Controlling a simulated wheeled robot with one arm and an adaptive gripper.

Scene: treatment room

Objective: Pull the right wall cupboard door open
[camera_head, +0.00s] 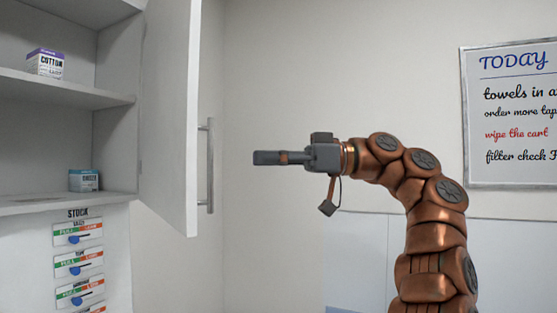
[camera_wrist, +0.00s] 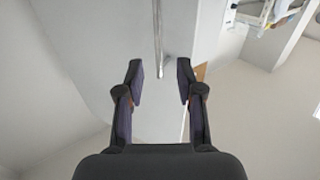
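The right wall cupboard door (camera_head: 168,110) stands swung open at the left of the head view, showing the shelves inside. Its upright metal handle (camera_head: 209,165) is on the door's face near the free edge. My gripper (camera_head: 256,158) is to the right of the handle, apart from it, pointing left. In the wrist view my gripper (camera_wrist: 160,82) is open and empty, its two fingers apart. There the handle (camera_wrist: 158,40) lies ahead, just beyond the fingertips, with the pale door (camera_wrist: 95,45) behind it.
Inside the cupboard, a cotton box (camera_head: 45,64) stands on the middle shelf (camera_head: 75,88) and a small teal-and-white box (camera_head: 84,180) on the bottom one. Stock labels (camera_head: 77,232) are below. A whiteboard (camera_head: 515,115) hangs at right. The space between gripper and handle is clear.

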